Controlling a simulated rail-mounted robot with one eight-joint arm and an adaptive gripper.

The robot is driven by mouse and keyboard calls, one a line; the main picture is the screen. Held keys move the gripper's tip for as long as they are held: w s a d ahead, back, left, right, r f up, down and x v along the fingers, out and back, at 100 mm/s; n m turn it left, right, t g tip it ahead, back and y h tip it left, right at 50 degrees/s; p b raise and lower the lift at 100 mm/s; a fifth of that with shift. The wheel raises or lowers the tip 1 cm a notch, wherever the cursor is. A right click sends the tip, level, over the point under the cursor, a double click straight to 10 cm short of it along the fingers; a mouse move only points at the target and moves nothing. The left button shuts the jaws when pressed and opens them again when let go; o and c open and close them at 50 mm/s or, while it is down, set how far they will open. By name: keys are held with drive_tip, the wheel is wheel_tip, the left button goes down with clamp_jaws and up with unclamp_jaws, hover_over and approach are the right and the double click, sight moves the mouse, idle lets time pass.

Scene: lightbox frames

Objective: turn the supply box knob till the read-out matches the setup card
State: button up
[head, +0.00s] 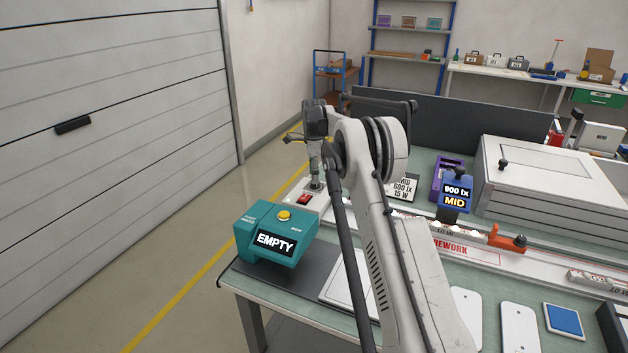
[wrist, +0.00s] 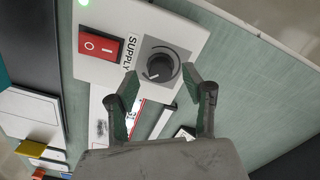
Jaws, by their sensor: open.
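The white supply box (wrist: 95,60) carries a black knob (wrist: 160,67) on a grey plate, beside the word SUPPLY and a red switch (wrist: 101,47). In the head view the box (head: 314,200) stands at the bench's far left, its knob hidden by my arm. My gripper (wrist: 162,86) is open and empty, its fingertips pointing at the knob from either side; I see no contact. It also shows in the head view (head: 315,182), above the box. The setup card (head: 405,188) reads MID, 600 lx, 15 W, partly covered by my arm. The blue read-out (head: 456,193) shows 900 lx, MID.
A teal box (head: 274,232) reading EMPTY, with a yellow button, stands at the bench's left edge near the supply box. A large white lidded box (head: 550,170) stands at right. A REWORK tray (head: 470,250) with an orange-red piece crosses the bench.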

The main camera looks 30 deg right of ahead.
drive_tip(key=shift+f, duration=1.35)
clamp_jaws()
